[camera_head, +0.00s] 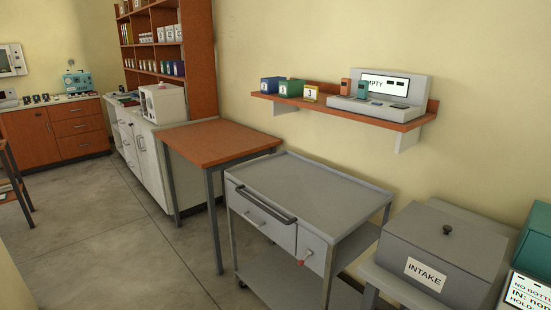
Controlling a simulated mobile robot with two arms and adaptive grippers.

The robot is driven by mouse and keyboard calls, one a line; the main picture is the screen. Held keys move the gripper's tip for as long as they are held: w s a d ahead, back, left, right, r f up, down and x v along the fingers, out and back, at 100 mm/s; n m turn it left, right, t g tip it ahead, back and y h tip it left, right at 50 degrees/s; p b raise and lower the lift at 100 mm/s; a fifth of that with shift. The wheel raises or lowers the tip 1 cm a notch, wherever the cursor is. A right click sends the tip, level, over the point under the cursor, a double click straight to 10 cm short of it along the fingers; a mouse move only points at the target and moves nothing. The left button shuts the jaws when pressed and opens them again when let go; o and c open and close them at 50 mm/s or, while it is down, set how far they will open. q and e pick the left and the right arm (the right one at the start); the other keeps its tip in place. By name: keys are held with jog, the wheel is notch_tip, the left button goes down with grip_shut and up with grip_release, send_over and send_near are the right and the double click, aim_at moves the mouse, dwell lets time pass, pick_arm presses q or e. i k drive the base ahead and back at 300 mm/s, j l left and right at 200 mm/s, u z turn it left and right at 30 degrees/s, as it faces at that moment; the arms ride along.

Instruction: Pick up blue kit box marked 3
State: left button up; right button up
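A blue box (271,86) with a small white label stands at the left end of the orange wall shelf. The number on its label is too small to read for sure. A green box (290,88) stands right beside it, its number also unclear. Neither of my grippers is in view.
On the wall shelf (420,121), a grey device (405,87) reads EMPTY. Below stand a bare grey cart (310,185), an orange-topped table (215,140) and a grey INTAKE box (440,250). The tall bookcase (203,50) is at the back. Floor (110,240) at left is clear.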

aim_at(270, 85)
jog(key=i+j, duration=0.8)
jog(key=i, duration=0.2)
jog(key=i+j, duration=0.4)
jog(key=i, duration=0.15)
